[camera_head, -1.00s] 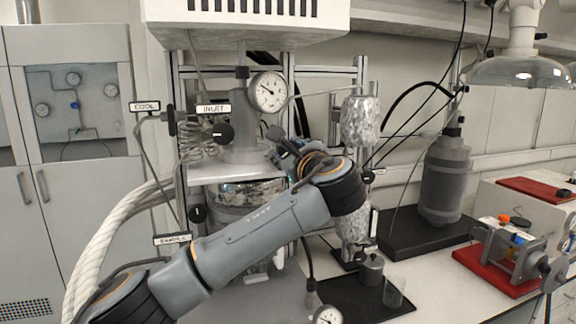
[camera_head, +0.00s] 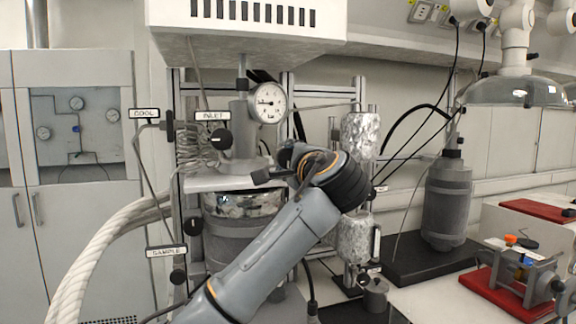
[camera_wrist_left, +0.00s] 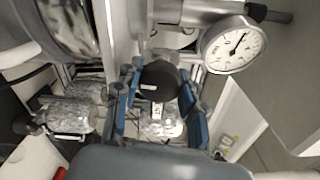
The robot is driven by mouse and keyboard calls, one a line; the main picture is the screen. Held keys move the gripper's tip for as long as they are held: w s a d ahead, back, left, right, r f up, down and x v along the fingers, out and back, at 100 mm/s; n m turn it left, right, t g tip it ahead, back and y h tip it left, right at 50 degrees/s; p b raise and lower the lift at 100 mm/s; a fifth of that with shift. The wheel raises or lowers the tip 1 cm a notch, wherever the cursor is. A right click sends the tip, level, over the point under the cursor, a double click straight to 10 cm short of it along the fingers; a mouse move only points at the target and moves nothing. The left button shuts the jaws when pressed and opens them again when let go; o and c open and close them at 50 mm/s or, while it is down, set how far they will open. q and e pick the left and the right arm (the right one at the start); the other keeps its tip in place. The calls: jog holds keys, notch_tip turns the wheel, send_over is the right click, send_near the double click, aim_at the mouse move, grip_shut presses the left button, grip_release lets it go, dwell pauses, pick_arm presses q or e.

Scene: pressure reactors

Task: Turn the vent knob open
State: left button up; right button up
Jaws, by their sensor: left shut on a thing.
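The vent knob (camera_wrist_left: 160,78) is a round black knob, seen in the left wrist view with a white label beside it that is only partly readable. My left gripper (camera_wrist_left: 159,92) has its blue fingers on either side of the knob and is shut on it. In the head view, my left gripper (camera_head: 282,165) is mostly hidden by my own wrist, beside the top of the reactor vessel (camera_head: 236,232). The vent knob is hidden in the head view. My right gripper is not in view.
A pressure gauge (camera_head: 268,102) sits close above my gripper. Labelled INLET (camera_head: 212,115), COOL (camera_head: 143,114) and SAMPLE (camera_head: 166,252) fittings stand to the left. Foil-wrapped cylinders (camera_head: 361,136) stand just to the right. A grey bottle (camera_head: 447,200) is further right.

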pick_arm(q)
jog(key=shift+n, duration=0.5)
jog(key=o, duration=1.2)
jog(key=v, duration=0.8)
